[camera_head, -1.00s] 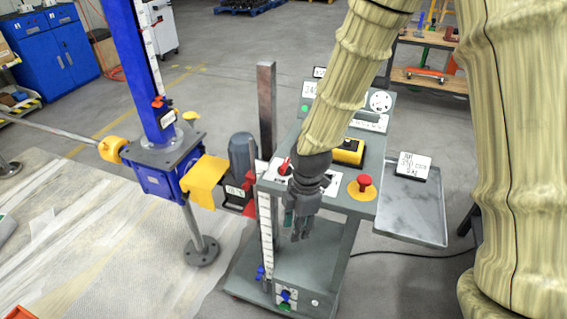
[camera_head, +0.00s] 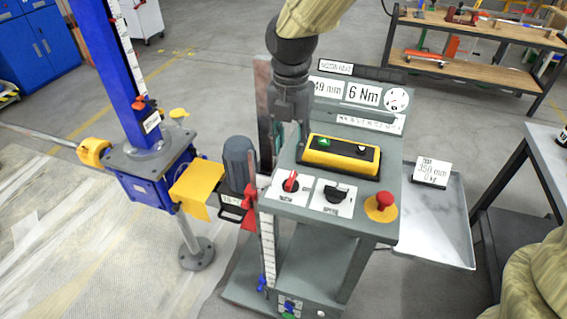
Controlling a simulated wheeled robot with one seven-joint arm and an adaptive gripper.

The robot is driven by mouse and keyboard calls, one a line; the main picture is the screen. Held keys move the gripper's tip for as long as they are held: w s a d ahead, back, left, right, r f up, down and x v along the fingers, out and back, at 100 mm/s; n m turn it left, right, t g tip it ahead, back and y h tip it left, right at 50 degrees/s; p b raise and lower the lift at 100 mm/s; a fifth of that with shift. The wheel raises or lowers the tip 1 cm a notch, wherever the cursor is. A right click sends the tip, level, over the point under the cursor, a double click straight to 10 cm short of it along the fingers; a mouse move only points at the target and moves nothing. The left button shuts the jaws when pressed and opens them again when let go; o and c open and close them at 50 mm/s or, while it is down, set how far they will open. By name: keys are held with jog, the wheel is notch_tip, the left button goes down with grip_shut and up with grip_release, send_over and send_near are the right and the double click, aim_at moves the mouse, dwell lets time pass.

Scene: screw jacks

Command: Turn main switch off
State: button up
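The control panel (camera_head: 315,216) on the grey cart carries a red rotary switch (camera_head: 290,184) on a white plate, with a label too small to read. I cannot tell for sure that it is the main switch. A black rotary knob (camera_head: 335,194) sits to its right. My gripper (camera_head: 277,160) points down behind and left of the red switch, apart from it, near the yellow control box. Its fingers are dark against the cart, so I cannot tell how far apart they are. The red switch and black knob are unobstructed.
A yellow button box (camera_head: 338,157) and a red mushroom button (camera_head: 383,201) stand on the panel. Displays (camera_head: 363,94) rise behind. A blue screw jack (camera_head: 155,175) with a motor (camera_head: 238,160) is left. A grey side tray (camera_head: 448,220) is right.

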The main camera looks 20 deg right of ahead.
aim_at(290, 180)
jog(key=shift+s+f, duration=0.9)
jog(key=shift+s, duration=0.1)
jog(key=f, duration=0.2)
jog(key=w+f+p, duration=0.1)
jog(key=f, duration=0.2)
jog(key=shift+w+f, duration=0.2)
jog(key=shift+f, duration=0.1)
jog(key=shift+s+f, duration=0.4)
jog(key=shift+f, duration=0.25)
jog(key=shift+w+f, duration=0.25)
jog(key=shift+f, duration=0.5)
jog(key=shift+s, duration=0.15)
jog(key=shift+r, duration=0.1)
grip_shut()
